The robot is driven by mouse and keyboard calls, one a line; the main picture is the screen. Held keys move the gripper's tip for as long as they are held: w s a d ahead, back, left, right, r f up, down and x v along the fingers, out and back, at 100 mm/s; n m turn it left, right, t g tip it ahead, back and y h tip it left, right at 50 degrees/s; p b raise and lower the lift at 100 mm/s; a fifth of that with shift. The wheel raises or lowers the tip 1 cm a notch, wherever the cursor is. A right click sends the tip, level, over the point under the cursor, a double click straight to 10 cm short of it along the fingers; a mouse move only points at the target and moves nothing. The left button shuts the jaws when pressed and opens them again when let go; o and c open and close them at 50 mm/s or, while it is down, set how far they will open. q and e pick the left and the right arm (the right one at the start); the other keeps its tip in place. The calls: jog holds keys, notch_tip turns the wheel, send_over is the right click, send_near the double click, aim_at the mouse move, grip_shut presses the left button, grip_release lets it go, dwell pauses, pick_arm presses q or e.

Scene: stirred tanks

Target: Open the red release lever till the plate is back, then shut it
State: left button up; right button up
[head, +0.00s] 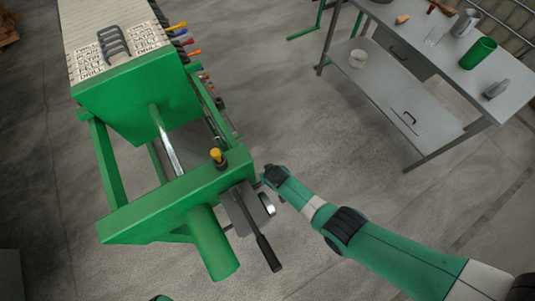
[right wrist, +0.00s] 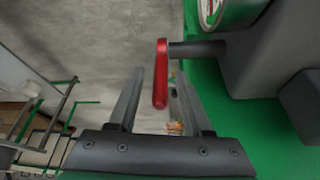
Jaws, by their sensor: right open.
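The red release lever (right wrist: 161,75) shows in the right wrist view, on a dark shaft from the grey pump housing (right wrist: 262,55). My right gripper (right wrist: 160,92) is open, with one finger on each side of the lever; I cannot tell whether either touches it. In the head view my right arm reaches the housing's right side; its fingers and the lever cannot be made out there. The green plate (head: 140,95) stands against the pale plate stack (head: 100,22). A bright metal rod (head: 167,142) runs from it to the green end frame (head: 175,200). My left gripper is out of view.
A long black handle (head: 264,245) and a round gauge (head: 267,203) are on the pump unit. A yellow-topped fitting (head: 217,157) stands on the end frame. A grey workbench (head: 420,110) with cups is at upper right. Open floor lies between.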

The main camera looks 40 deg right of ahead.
jog(key=shift+w+f, duration=0.2)
jog(key=shift+f, duration=0.3)
grip_shut()
dwell(1.1)
